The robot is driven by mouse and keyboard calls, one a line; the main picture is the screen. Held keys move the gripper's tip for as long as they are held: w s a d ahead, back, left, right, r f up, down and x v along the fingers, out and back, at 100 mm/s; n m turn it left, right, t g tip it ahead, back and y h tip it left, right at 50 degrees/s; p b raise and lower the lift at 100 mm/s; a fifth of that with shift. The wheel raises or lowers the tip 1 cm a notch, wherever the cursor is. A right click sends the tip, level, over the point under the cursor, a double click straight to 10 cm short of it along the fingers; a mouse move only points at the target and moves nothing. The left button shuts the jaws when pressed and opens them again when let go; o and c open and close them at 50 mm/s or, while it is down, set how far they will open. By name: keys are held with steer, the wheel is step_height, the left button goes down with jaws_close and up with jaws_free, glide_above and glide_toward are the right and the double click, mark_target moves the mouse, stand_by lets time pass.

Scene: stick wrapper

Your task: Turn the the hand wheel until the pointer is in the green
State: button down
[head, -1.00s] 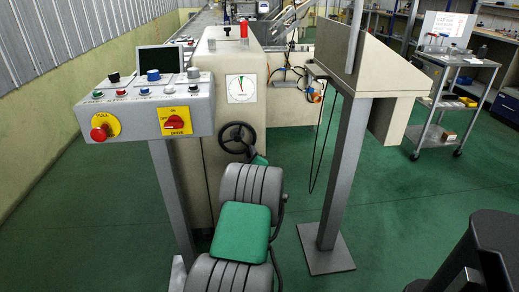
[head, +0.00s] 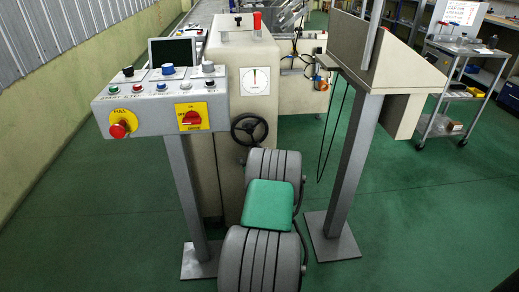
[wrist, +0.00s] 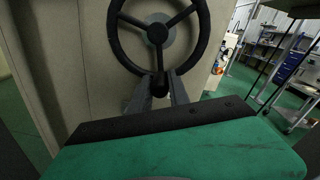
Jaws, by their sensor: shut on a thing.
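The hand wheel (head: 249,129) is black with three spokes and sits on the front of the beige machine. It shows large at the top of the wrist view (wrist: 157,34). My gripper (wrist: 160,87) is shut on the lower part of the wheel, with one grey finger on each side of a black piece at the bottom of the rim. In the head view my own arm hides the fingers. The dial (head: 255,81) is a white square above the wheel. Its red pointer stands near upright. The green zone is too small to tell.
A grey control panel (head: 160,105) with buttons and a screen stands left of the wheel on a post. A grey post (head: 348,170) with a beige box stands to the right. A trolley (head: 455,90) is at the far right. Green floor lies open between.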

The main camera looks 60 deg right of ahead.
steer(key=c, duration=1.2)
jaws_free()
steer(key=shift+c, duration=0.2)
steer(key=v, duration=0.7)
steer(key=shift+s+a, duration=0.25)
steer(key=shift+a, duration=0.05)
